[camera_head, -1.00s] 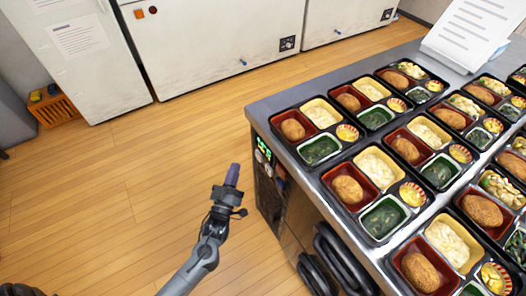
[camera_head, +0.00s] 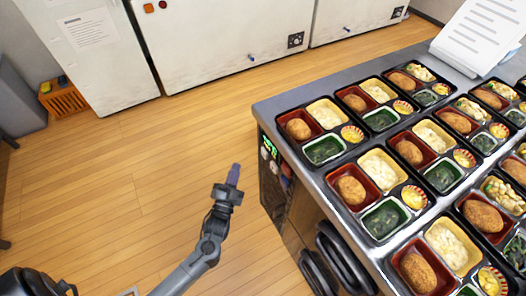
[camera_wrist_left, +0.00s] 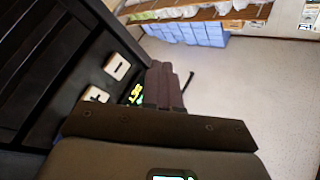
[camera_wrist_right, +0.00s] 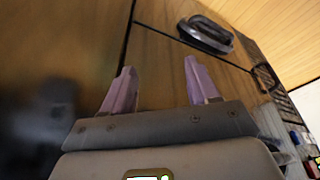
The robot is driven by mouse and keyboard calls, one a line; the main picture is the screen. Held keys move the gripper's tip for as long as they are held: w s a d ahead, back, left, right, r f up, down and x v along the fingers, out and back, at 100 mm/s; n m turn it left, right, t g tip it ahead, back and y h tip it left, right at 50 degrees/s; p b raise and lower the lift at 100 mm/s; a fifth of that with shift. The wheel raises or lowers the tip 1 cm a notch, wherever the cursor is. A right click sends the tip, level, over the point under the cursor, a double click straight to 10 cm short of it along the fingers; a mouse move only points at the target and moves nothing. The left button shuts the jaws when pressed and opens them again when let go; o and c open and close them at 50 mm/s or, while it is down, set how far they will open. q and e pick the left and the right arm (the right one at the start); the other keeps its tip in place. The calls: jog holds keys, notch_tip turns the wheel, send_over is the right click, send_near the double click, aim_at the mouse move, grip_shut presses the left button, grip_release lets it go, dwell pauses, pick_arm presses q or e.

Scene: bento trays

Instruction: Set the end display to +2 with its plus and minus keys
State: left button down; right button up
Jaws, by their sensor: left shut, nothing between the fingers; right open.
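The end display (camera_head: 269,146) glows green on the counter's end panel in the head view. It also shows in the left wrist view (camera_wrist_left: 135,94), tilted and partly hidden by my fingers; I cannot read its value. The minus key (camera_wrist_left: 117,67) and plus key (camera_wrist_left: 96,95) are pale squares beside it in the left wrist view. My left gripper (camera_head: 234,173) is shut and empty, left of the panel and apart from it in the head view. My right gripper (camera_wrist_right: 160,82) is open and empty, facing a brown panel with a dark handle in the right wrist view.
Several filled bento trays (camera_head: 351,190) cover the steel counter (camera_head: 279,103). Dark handles (camera_head: 343,258) stick out from the counter's side. White cabinets (camera_head: 220,45) and an orange crate (camera_head: 64,101) stand at the back.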

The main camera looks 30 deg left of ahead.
aim_at(264, 153)
pick_arm(q)
jog(key=shift+s+a+r+m+g+p, duration=0.25)
jog(key=shift+s+m+p, duration=0.25)
jog(key=shift+m+p, duration=0.45)
jog(key=shift+s+a+r+m+g+p, duration=0.1)
jog(key=shift+s+r+m+p, duration=0.3)
jog(key=shift+m+p, duration=0.55)
pick_arm(e)
jog(key=shift+r, duration=2.4)
pick_arm(q)
jog(key=shift+f, duration=0.2)
pick_arm(e)
jog(key=shift+f, duration=0.15)
pick_arm(q)
jog(key=w+d+b, duration=0.3)
jog(key=w+d, duration=0.1)
jog(key=w, duration=0.3)
jog(key=shift+w, duration=0.4)
pick_arm(e)
notch_tip(264, 153, down, 3)
jog(key=shift+d+f, duration=0.1)
jog(key=shift+f, duration=0.1)
